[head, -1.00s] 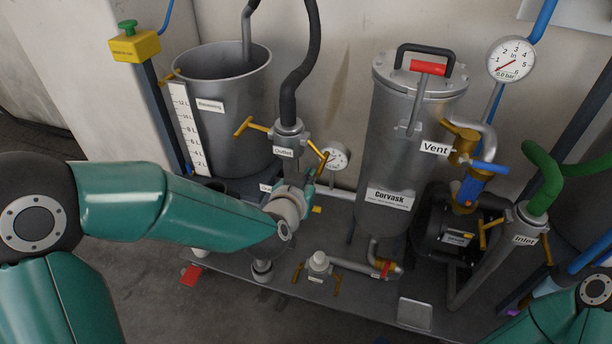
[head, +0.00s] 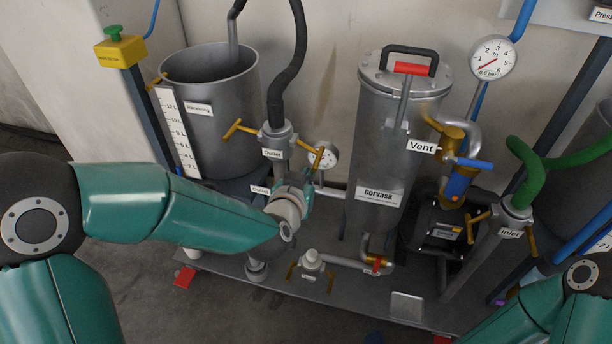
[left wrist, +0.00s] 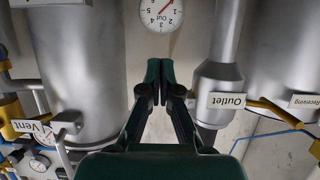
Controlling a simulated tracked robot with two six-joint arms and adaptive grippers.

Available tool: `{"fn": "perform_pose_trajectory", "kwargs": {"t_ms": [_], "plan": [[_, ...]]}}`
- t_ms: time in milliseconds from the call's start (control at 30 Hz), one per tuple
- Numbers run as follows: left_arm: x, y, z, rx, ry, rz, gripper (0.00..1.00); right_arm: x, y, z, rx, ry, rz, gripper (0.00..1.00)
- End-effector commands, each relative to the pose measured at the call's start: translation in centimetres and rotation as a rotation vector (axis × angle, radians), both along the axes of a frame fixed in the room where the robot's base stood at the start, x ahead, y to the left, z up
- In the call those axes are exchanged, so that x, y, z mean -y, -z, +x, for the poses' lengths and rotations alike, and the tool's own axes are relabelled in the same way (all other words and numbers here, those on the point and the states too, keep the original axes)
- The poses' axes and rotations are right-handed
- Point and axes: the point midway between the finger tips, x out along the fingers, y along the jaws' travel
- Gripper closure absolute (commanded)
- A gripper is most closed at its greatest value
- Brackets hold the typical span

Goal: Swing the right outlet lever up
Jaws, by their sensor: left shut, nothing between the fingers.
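The outlet coupling (head: 277,138) is a grey fitting on a black hose, with a white "Outlet" label. It also shows in the left wrist view (left wrist: 218,85). Its right lever (head: 319,156) is brass and slants outward on the coupling's right side. Its left lever (head: 238,128) slants out to the left and also shows in the left wrist view (left wrist: 275,110). My left gripper (head: 307,183) is just below the right lever; contact cannot be told. In the left wrist view its fingers (left wrist: 160,82) are shut and empty. The right lever is not clearly visible there.
The receiving vessel (head: 210,115) stands left of the coupling. A pressure gauge (head: 324,156) is close behind the right lever. The Corvask vessel (head: 378,160) stands to the right, with the vent valve (head: 452,138) beyond it. My right arm shows at the lower right.

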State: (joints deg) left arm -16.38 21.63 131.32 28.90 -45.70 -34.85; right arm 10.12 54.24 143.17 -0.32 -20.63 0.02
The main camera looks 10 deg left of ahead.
Motion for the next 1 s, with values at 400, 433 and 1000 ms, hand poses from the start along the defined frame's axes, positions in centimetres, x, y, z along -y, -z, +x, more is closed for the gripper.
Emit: {"fn": "perform_pose_trajectory", "kwargs": {"t_ms": [400, 433, 1000], "plan": [[0.8, -1.4, 0.1, 0.005, -0.004, -0.001, 1.00, 0.0, -1.4, 0.0, 0.000, 0.000, 0.000, 1.00], [0.8, -1.4, 0.1, 0.005, -0.004, -0.001, 1.00, 0.0, -1.4, 0.0, 0.000, 0.000, 0.000, 1.00], [1.4, -2.4, 0.0, 0.004, -0.003, -0.001, 1.00, 0.0, -2.4, 0.0, 0.000, 0.000, 0.000, 1.00]]}}
